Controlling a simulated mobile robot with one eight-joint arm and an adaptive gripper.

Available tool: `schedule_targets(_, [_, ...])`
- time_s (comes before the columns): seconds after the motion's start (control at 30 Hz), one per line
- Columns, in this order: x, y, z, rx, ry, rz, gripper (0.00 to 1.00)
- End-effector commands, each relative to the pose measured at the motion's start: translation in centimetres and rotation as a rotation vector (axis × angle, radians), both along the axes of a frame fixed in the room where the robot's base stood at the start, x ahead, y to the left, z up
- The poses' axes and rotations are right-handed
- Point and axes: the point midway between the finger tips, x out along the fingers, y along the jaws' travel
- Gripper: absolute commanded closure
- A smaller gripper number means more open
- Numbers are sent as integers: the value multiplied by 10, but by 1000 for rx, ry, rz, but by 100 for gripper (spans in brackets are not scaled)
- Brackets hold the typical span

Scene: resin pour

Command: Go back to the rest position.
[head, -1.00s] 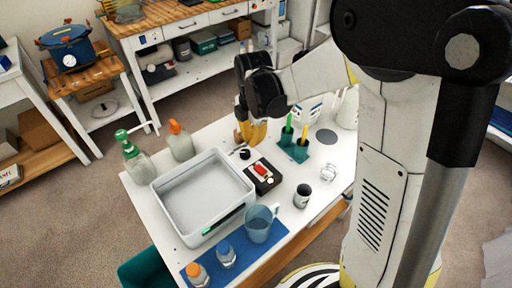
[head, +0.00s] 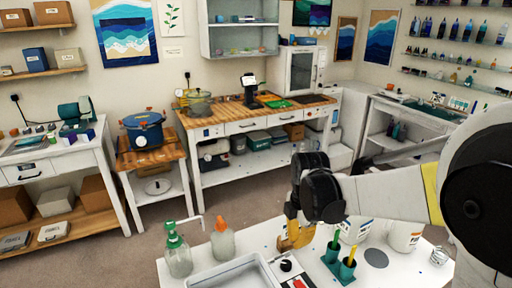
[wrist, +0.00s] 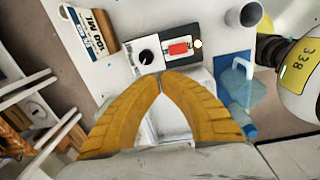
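My gripper (head: 297,238) is over the back part of the white worktable (head: 205,265), with my arm reaching in from the right. In the wrist view its two yellow fingers (wrist: 161,78) meet at the tips, with nothing visible between them. In the head view the gripper is left of the green holder (head: 340,266) with upright sticks.
A green-pump bottle (head: 177,252) and an orange-capped bottle (head: 222,240) stand left of the gripper. White tubs (head: 404,236) stand to the right. The wrist view shows a grey cup (wrist: 243,14) and a blue jug (wrist: 234,82). Open floor lies behind the table.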

Motion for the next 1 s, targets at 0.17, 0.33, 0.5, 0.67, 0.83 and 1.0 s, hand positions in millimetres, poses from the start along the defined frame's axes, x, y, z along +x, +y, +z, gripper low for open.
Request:
schedule_targets(0.17, [-32, -9, 35, 38, -95, -339, 100])
schedule_targets(0.33, [-76, -19, 66, 148, -219, -809, 100])
schedule_targets(0.5, [-120, -28, 80, 318, -314, -1263, 100])
schedule_targets(0.67, [-150, -33, 79, 488, -358, -1590, 100])
schedule_targets(0.83, [-164, -36, 76, 600, -369, -1772, 100])
schedule_targets(1.0, [-166, -36, 75, 625, -368, -1810, 100])
